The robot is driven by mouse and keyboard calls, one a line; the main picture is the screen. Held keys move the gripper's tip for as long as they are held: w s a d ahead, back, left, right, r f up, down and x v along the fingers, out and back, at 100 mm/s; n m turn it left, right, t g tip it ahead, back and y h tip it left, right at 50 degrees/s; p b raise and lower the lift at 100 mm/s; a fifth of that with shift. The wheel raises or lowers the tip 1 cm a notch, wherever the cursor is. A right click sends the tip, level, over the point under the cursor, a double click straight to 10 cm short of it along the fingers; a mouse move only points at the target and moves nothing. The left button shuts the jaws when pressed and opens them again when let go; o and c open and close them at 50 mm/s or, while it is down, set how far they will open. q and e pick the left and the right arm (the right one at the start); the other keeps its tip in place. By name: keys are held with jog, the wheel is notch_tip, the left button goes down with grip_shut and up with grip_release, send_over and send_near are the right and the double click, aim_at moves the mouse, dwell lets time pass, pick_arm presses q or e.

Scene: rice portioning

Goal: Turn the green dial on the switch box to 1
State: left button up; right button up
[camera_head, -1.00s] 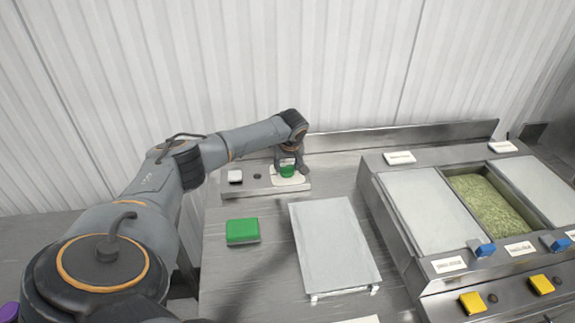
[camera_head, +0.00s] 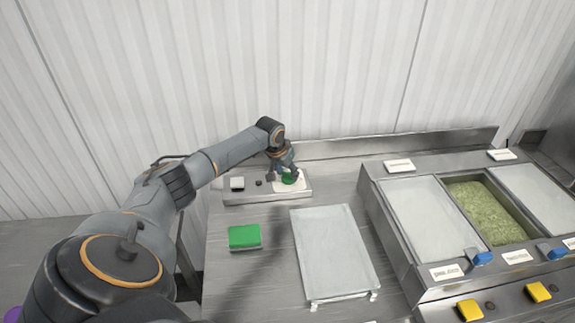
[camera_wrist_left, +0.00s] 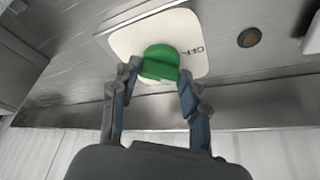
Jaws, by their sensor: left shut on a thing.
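The switch box (camera_head: 240,197) is a low grey metal box at the back of the counter. Its green dial (camera_head: 289,179) sits on a white plate (camera_head: 300,186) at the box's right end. In the left wrist view the green dial (camera_wrist_left: 160,63) has a raised grip bar, and small dark marks are printed on the white plate (camera_wrist_left: 125,42) to its right. My left gripper (camera_head: 283,174) comes down on the dial from above, tilted. In the wrist view its fingers (camera_wrist_left: 160,77) are on either side of the dial, shut on it. My right gripper is not in view.
A white square switch (camera_head: 237,184) and a small dark knob (camera_head: 258,183) are on the same box. A green sponge-like block (camera_head: 244,237) and a pale tray (camera_head: 333,255) lie in front. A food counter (camera_head: 440,272) with bins stands at right. A wall is behind.

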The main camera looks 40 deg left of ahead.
pick_arm(q)
jog(key=shift+a+m+h+b, duration=0.2)
jog(key=shift+m+h+b, duration=0.65)
jog(key=shift+m, duration=0.95)
jog(key=o, duration=1.1)
jog(key=shift+o, duration=0.2)
jog(key=shift+r, duration=0.1)
jog(key=d+v, duration=0.1)
jog(key=v, duration=1)
jog(key=shift+s+a+r, duration=0.15)
jog(key=shift+a+r, duration=0.25)
jog(key=shift+a, duration=0.05)
jog(key=shift+f, duration=0.1)
